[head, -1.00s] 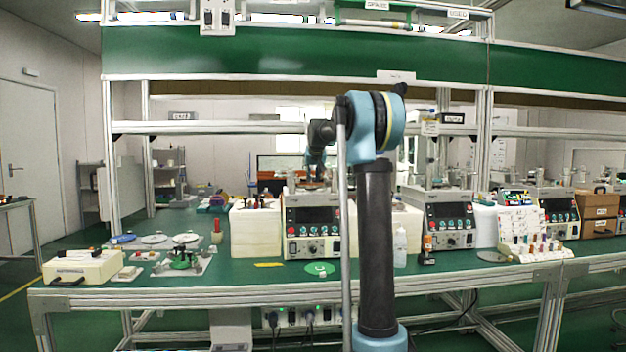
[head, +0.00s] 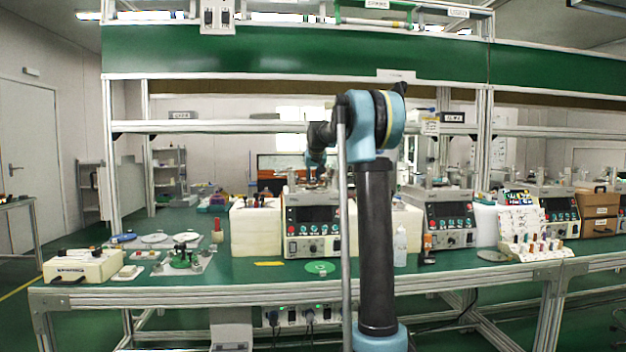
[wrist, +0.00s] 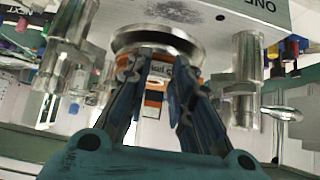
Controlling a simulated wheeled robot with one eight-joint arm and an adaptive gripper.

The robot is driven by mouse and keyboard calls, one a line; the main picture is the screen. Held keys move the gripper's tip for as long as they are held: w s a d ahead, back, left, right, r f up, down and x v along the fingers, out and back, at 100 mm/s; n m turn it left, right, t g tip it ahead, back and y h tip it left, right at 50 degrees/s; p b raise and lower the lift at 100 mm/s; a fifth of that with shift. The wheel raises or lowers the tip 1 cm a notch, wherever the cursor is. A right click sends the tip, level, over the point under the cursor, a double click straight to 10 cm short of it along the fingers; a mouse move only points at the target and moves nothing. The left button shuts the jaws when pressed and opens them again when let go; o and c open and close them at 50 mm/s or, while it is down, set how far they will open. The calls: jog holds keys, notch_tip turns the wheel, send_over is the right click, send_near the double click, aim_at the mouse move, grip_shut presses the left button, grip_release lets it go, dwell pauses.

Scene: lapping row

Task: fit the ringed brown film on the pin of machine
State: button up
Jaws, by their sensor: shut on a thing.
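The machine (head: 313,228) is a pale box with a dark display, knobs and red buttons, standing on the green bench behind my arm. My gripper is above it in the head view, mostly hidden by my own arm. The pin is not distinguishable.
Metal posts (wrist: 247,75) stand on both sides of the fingers in the wrist view. A cream block (head: 255,232) is left of the machine. A white bottle (head: 400,247) stands to the right. A green disc (head: 320,267) lies on the bench in front.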

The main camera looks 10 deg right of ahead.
jog(key=shift+f, duration=0.55)
jog(key=o, duration=1.1)
jog(key=shift+c, duration=0.2)
jog(key=v, duration=1.2)
jog(key=shift+f, duration=0.1)
